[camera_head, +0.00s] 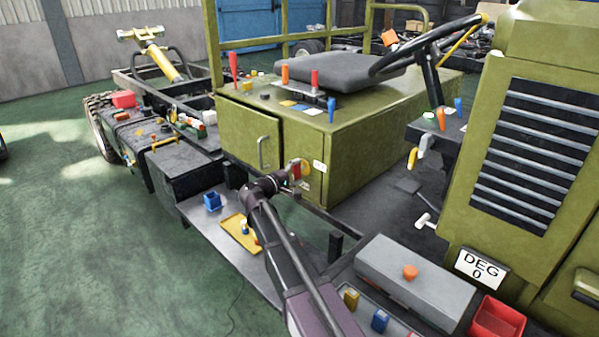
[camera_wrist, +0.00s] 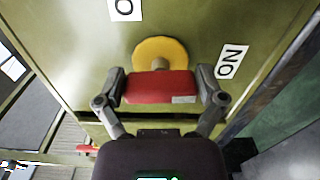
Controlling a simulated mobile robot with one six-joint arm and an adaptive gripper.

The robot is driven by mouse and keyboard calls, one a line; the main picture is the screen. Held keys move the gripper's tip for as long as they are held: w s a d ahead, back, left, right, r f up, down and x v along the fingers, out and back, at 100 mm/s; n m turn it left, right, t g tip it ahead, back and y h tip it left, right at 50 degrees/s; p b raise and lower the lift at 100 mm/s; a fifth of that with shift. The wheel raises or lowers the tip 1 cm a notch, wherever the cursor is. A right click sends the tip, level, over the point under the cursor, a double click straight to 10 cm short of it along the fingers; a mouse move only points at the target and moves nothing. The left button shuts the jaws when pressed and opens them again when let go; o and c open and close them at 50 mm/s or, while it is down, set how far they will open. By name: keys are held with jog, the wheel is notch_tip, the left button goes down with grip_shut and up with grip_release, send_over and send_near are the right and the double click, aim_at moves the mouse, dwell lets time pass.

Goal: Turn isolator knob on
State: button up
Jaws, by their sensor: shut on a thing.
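The isolator knob is a red bar handle (camera_wrist: 160,87) on a round yellow disc (camera_wrist: 160,50), mounted on the olive green panel. In the wrist view the bar lies level across the picture, with a small pale mark near its right end. My gripper (camera_wrist: 161,92) has one finger against each end of the bar and is shut on it. A white ON label (camera_wrist: 231,62) sits right of the disc, and another label (camera_wrist: 125,9), partly cut off, is above left. In the head view the knob (camera_head: 297,171) is partly hidden by my gripper (camera_head: 287,180).
The cabinet door with a grey handle (camera_head: 262,152) is just left of the knob. Below are a yellow tray (camera_head: 243,236), a blue bin (camera_head: 212,201) and a grey box (camera_head: 415,280) with an orange button. A seat and steering wheel (camera_head: 425,45) stand above.

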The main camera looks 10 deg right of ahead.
jog(key=shift+w+a+m, duration=0.1)
jog(key=shift+a+m, duration=0.1)
jog(key=shift+m, duration=0.3)
jog(key=o, duration=0.8)
jog(key=shift+d, duration=0.1)
jog(key=shift+s+a, duration=0.5)
jog(key=shift+a, duration=0.05)
jog(key=v, duration=1)
jog(key=shift+s+a, duration=0.15)
jog(key=shift+a, duration=0.2)
jog(key=shift+f, duration=0.1)
